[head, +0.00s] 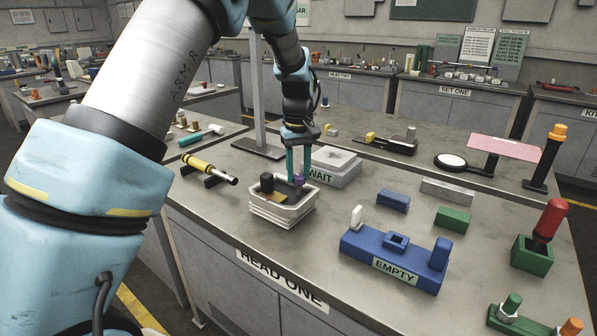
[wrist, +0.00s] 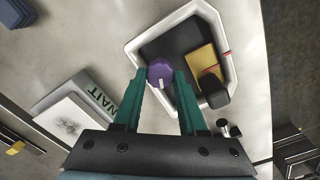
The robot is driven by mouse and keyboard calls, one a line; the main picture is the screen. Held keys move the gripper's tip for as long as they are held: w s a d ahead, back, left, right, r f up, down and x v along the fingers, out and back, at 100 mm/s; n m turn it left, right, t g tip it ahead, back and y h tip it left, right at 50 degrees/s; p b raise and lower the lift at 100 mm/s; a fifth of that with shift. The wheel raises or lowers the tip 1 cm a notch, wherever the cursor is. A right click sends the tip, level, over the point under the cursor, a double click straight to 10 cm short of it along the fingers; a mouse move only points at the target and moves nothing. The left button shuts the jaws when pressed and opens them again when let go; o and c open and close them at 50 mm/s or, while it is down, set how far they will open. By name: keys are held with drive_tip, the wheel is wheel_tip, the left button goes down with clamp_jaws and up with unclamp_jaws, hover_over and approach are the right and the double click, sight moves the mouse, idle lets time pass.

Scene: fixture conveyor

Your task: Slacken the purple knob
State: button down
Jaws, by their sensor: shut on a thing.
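In the wrist view my gripper (wrist: 160,77) is shut on the knob, one fingertip at each side. What is under the knob is hidden. The tray (wrist: 232,48) also shows in the wrist view.
The tray also holds a black cylinder (head: 266,183) and a yellow block (wrist: 203,62). A pale box marked WAIT (head: 335,165) stands right behind the tray. A blue fixture marked EMPTY (head: 365,258) is at the right front. A yellow and black rod (head: 208,167) lies on supports at left.

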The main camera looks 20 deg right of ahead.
sight(298, 175)
drive_tip(key=shift+c, duration=2.3)
unclamp_jaws()
wheel_tip(298, 175, up, 11)
drive_tip(key=b, duration=0.2)
drive_tip(key=shift+f, duration=0.1)
drive_tip(key=a, duration=0.2)
drive_tip(key=w+a+f, duration=0.1)
drive_tip(key=a, duration=0.4)
drive_tip(key=shift+w+a+f, duration=0.25)
drive_tip(key=shift+w+a, duration=0.1)
drive_tip(key=shift+w, duration=0.05)
drive_tip(key=s+a+f, duration=0.3)
drive_tip(key=s+a, duration=0.1)
drive_tip(key=a, duration=0.5)
drive_tip(key=s+a+f+t, duration=0.1)
drive_tip(key=s+a, duration=0.3)
drive_tip(key=a, duration=0.6)
drive_tip(key=s+a+f, duration=0.4)
drive_tip(key=s+a, duration=0.1)
drive_tip(key=a, duration=0.5)
drive_tip(key=shift+f+t, duration=0.3)
drive_tip(key=shift+f, duration=0.05)
